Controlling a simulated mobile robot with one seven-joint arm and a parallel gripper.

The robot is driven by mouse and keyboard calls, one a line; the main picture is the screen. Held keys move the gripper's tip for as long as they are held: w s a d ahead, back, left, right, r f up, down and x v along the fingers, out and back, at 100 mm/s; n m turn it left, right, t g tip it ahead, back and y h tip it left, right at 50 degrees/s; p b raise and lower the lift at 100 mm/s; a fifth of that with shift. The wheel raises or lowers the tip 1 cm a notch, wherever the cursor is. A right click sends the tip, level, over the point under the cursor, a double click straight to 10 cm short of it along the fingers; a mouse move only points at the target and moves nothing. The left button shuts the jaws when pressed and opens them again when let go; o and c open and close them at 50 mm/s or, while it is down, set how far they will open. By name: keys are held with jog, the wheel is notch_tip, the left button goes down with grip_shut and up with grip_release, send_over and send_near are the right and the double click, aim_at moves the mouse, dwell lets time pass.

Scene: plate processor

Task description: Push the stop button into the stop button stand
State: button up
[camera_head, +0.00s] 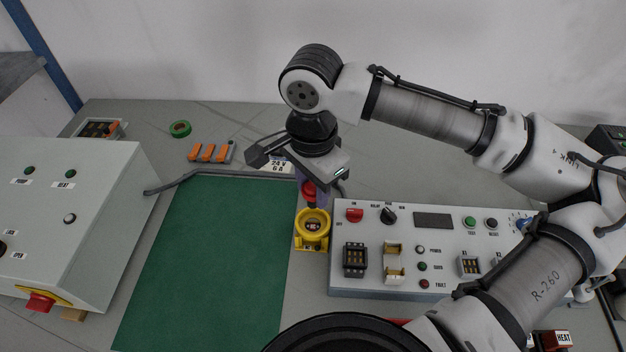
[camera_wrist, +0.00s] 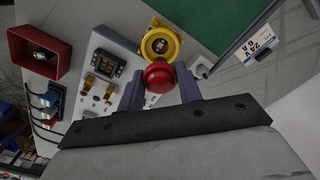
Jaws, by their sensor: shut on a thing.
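The stop button is a red mushroom head (camera_wrist: 159,76) held between the two fingers of my gripper (camera_wrist: 160,85) in the wrist view. In the head view its red part (camera_head: 309,190) shows just below my gripper (camera_head: 311,188), which is partly hidden by the wrist. The stop button stand is a yellow block with a round yellow collar (camera_head: 312,225). The collar also shows in the wrist view (camera_wrist: 174,35), just beyond the red head, with a dark socket visible inside it. The button appears above and apart from the stand; the exact gap is hard to tell.
A white control panel (camera_head: 455,285) with knobs and buttons stands close right of the stand. A green mat (camera_head: 215,260) lies to the left, free of objects. A grey box (camera_head: 70,220) is farther left. A 24 V power unit (camera_head: 279,163) sits behind my gripper.

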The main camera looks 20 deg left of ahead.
aim_at(312, 205)
jog(key=shift+f+b, duration=2.55)
jog(key=shift+f, duration=0.3)
jog(key=shift+r+p, duration=0.1)
jog(key=shift+p, duration=0.6)
jog(key=shift+f+b, duration=0.65)
jog(key=shift+f, duration=0.4)
jog(key=o, duration=1)
jog(key=shift+o, duration=0.2)
jog(key=shift+r, duration=0.15)
